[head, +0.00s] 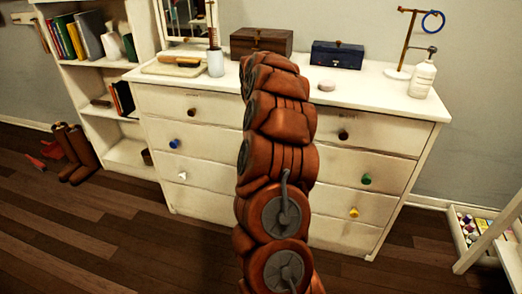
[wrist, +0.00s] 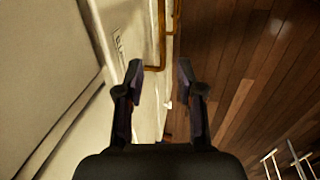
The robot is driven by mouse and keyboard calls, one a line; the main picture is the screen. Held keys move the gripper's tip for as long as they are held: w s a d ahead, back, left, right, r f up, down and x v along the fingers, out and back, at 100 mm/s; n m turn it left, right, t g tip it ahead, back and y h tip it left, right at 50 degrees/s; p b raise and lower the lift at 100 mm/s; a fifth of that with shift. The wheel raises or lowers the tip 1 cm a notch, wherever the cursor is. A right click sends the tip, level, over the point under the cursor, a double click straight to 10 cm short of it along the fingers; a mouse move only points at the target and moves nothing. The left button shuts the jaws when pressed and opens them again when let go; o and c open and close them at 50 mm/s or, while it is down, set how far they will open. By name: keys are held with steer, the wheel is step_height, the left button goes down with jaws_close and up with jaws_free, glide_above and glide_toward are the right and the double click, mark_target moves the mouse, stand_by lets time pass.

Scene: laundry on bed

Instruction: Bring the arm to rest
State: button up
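My gripper (wrist: 160,78) shows in the wrist view with its two dark fingers apart and nothing between them. Beyond the fingers are a pale wall or panel on the left and a brown plank floor on the right. In the head view my orange arm rises through the middle, in front of a white dresser (head: 215,135). The gripper itself is hidden in the head view. The arm covers part of the dresser's drawers and top.
On the dresser top are a brown wooden box (head: 262,42), a dark blue box (head: 337,54), a white bottle (head: 422,78) and a stand with a blue ring (head: 433,22). A bookshelf (head: 95,65) stands left. Floor in front left is clear.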

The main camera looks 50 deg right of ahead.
steer(key=shift+a+r, duration=0.1)
steer(key=shift+r, duration=0.75)
steer(key=s+a+r+y, duration=0.1)
steer(key=s+a+r, duration=0.15)
steer(key=a, duration=1.15)
steer(key=s+a+r+y, duration=0.1)
steer(key=s+a+r, duration=0.15)
steer(key=a, duration=1.05)
steer(key=s+a+f+m+g, duration=0.1)
steer(key=s+a+m, duration=0.1)
steer(key=s+a, duration=0.55)
steer(key=s+a+m+g, duration=0.15)
steer(key=s+a, duration=0.25)
steer(key=s, duration=0.6)
steer(key=s+a+f+m+g, duration=0.1)
steer(key=s+a+m, duration=0.1)
steer(key=s+a, duration=0.5)
step_height(320, 180, up, 26)
steer(key=s+d+p, duration=0.2)
steer(key=p, duration=2.2)
steer(key=shift+s+f+t, duration=0.15)
steer(key=shift+f+t, duration=0.05)
steer(key=shift+t, duration=0.15)
